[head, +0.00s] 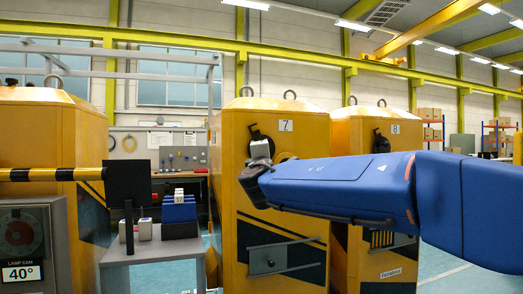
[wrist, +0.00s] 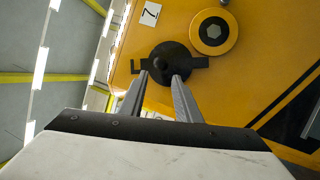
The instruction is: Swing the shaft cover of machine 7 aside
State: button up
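Machine 7 (head: 300,205) is a yellow cabinet with a "7" label, which also shows in the wrist view (wrist: 150,13). On its face is a black round cover (wrist: 168,62) with a central knob and side arms; its upper part shows in the head view (head: 256,131). Beside it is a yellow disc with a grey hexagonal centre (wrist: 214,31). My gripper (head: 258,160) is in front of this face. In the wrist view my gripper (wrist: 161,79) has its fingers apart, pointing at the cover with nothing between them. Whether the tips touch it is unclear.
Machine 8 (head: 381,215) stands to the right with a narrow gap. A barred panel (head: 270,260) is low on machine 7. At left are a grey stand (head: 160,250) with blue holders and a black-and-yellow bar (head: 50,174).

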jog(key=v, duration=0.8)
jog(key=shift+s, duration=0.2)
jog(key=shift+f, duration=0.15)
